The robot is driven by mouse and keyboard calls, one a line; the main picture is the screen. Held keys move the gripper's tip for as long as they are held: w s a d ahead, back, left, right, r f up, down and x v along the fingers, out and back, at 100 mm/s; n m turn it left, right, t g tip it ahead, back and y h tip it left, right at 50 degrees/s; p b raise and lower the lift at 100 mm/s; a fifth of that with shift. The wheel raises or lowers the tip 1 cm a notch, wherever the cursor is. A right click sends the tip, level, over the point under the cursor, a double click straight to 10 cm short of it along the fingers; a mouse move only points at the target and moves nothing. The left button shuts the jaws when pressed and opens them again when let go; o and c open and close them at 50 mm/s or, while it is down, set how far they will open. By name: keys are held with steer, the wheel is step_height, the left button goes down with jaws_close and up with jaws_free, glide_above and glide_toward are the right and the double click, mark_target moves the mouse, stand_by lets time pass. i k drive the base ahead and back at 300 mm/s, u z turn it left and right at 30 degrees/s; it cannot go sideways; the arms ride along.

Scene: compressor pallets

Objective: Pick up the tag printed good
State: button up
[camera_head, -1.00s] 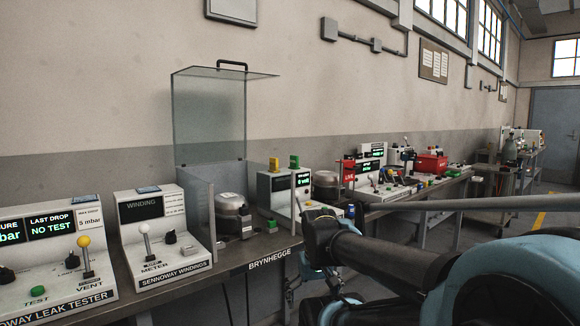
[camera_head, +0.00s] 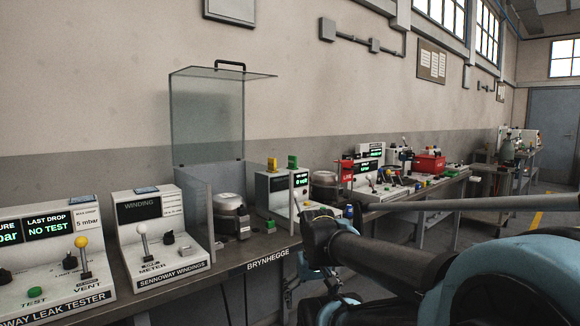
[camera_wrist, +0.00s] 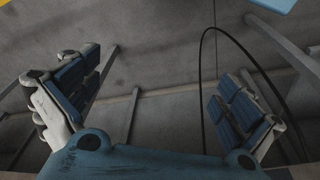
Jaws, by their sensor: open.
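I cannot make out a tag printed good in either view. My gripper (camera_wrist: 162,105) is open and empty in the wrist view, its two blue-padded fingers wide apart. Beyond them are a grey floor, bench legs and a black hanging cable. In the head view my gripper (camera_head: 312,284) is low beside the bench front, partly hidden by my dark arm link. A compressor (camera_head: 231,213) stands in the open clear-walled enclosure (camera_head: 207,122) on the bench.
The bench (camera_head: 262,250) edge runs along my left. On it stand the leak tester (camera_head: 50,262), the winding meter (camera_head: 160,235), a grey tester (camera_head: 283,193) and a second compressor (camera_head: 325,186). A red box (camera_head: 430,163) sits farther back. A dark cable (camera_wrist: 204,70) hangs near the right finger.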

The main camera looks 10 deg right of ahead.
mark_target(292, 161)
steer(key=u, duration=0.05)
steer(key=k, duration=0.65)
steer(key=z, duration=0.45)
steer(key=i, duration=0.55)
steer(key=z, duration=0.6)
steer(key=i, duration=1.15)
steer(key=u, duration=0.35)
